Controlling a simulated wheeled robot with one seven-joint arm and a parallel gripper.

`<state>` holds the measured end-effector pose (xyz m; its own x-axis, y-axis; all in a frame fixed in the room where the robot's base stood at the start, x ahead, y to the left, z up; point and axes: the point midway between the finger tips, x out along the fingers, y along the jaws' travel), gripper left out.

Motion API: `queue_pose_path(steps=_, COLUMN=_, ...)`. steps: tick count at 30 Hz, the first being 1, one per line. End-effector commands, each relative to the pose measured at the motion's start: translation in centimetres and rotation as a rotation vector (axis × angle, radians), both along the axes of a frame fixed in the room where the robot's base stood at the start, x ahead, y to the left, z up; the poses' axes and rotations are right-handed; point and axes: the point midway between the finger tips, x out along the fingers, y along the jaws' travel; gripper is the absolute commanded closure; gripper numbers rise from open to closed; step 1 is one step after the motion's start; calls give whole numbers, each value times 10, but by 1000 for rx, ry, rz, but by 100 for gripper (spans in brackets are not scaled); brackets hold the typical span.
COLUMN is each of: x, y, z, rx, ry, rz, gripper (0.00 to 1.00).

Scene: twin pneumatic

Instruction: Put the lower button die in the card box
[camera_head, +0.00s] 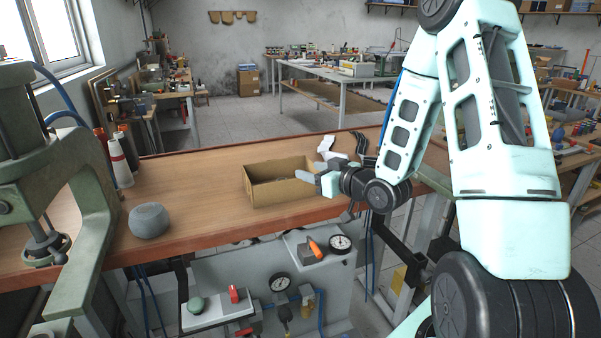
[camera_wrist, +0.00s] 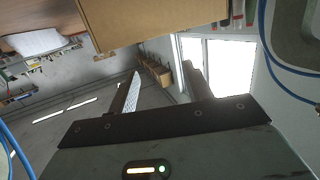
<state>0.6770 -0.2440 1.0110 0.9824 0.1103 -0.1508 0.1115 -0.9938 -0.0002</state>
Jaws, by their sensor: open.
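The open card box (camera_head: 272,190) stands on the wooden bench; its visible inside shows nothing, though part of its floor is hidden. My gripper (camera_head: 310,169) is open at the box's right end, close to its rim; I cannot tell whether they touch. In the wrist view the open gripper (camera_wrist: 158,88) has nothing between its fingers, and the tan box (camera_wrist: 150,18) fills the top. No part is clearly the lower button die. A dark round part (camera_head: 45,245) sits low in the green press at the left and may be it.
The press (camera_head: 85,190) is tall at the bench's left. A grey round object (camera_head: 149,220) stands beside it on the bench (camera_head: 205,195). Bottles (camera_head: 120,163) stand behind. A white crumpled item (camera_head: 325,146) lies behind the box.

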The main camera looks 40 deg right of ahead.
Motion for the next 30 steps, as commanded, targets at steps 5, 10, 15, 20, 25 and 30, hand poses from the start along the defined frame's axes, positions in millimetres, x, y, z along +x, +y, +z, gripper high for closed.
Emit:
queue_pose_path(steps=5, x=-13, y=-2, z=2, rx=0, ry=-1, rz=-1, gripper=50)
queue_pose_path(steps=10, x=-13, y=2, z=3, rx=-4, ry=9, rz=7, gripper=50)
queue_pose_path(steps=15, x=-2, y=49, z=-5, rx=-54, ry=151, rz=76, gripper=50)
queue_pose_path(steps=20, x=-12, y=130, z=-18, rx=-148, ry=414, rz=178, gripper=50)
queue_pose_path(steps=25, x=-65, y=211, z=-23, rx=-249, ry=702, rz=272, gripper=50)
queue_pose_path(steps=30, x=-152, y=272, z=-17, rx=-352, ry=976, rz=369, gripper=50)
